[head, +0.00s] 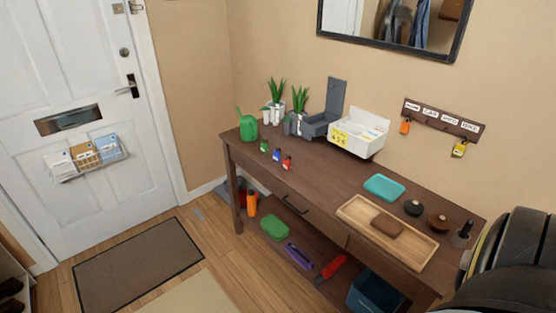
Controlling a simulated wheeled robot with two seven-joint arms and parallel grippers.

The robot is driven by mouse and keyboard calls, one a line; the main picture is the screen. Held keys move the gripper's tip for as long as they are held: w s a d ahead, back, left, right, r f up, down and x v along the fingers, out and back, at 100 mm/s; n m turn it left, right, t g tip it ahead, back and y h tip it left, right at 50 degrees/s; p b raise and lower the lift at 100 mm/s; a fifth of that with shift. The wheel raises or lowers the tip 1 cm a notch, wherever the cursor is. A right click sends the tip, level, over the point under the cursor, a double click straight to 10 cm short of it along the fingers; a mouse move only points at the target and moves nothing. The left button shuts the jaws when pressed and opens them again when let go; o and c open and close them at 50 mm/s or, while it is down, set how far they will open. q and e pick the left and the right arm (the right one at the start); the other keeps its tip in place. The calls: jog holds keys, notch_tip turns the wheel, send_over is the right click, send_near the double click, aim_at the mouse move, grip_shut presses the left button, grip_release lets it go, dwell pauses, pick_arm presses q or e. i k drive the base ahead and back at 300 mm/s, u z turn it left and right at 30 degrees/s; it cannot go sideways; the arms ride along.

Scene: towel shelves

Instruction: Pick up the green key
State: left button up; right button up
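A small key with a green tag (264,146) lies on the dark wooden console table (330,182), near its left end. It is just right of the green watering can (247,125). A key with a blue tag (277,155) and one with a red tag (287,162) lie in a row to its right. The keys are too small to see their metal parts clearly. Neither of my grippers shows in the head view. A dark part of my arm fills the lower right corner, far from the green key.
Potted plants (299,102), a grey open box (322,122) and a white organiser (358,134) stand behind the keys. A teal tray (384,187) and wooden tray (365,229) lie to the right. A key rack (442,120) hangs on the wall.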

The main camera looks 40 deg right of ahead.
aim_at(263, 146)
jog(key=u, duration=0.2)
jog(key=k, duration=0.1)
jog(key=z, duration=0.95)
jog(key=i, duration=1.15)
jog(key=z, duration=0.75)
